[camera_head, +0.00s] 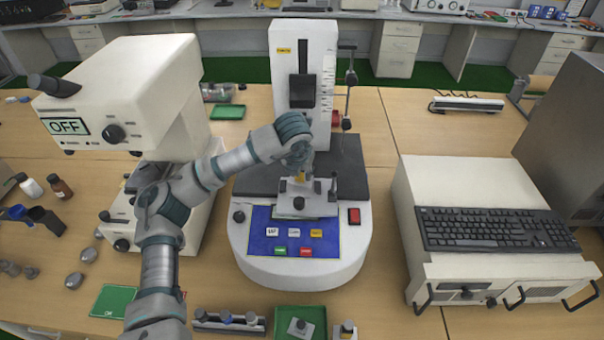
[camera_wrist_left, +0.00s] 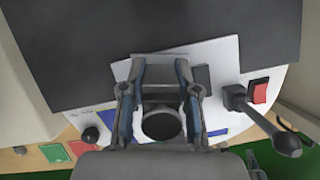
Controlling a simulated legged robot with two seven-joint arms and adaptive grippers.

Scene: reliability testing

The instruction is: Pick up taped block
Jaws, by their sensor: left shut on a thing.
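My left gripper (camera_head: 301,168) reaches in from the left and points down over the testing machine's dark platform (camera_head: 348,180). It is shut on a block, taken to be the taped block, whose pale metal lower part (camera_head: 299,203) shows below the fingers. A small yellow patch shows by the fingers. In the left wrist view the two fingers of the gripper (camera_wrist_left: 160,105) stand either side of a grey piece with a dark round face (camera_wrist_left: 160,123). The fingers hide much of the block, and I cannot tell whether it touches the machine. My right gripper is not in view.
The testing machine's white column (camera_head: 304,45) stands behind the gripper, and its blue control panel (camera_head: 262,232) is in front. A white device marked OFF (camera_head: 150,90) is at left. A keyboard (camera_head: 490,230) lies on a white box at right. A green tray (camera_head: 300,315) is at the front.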

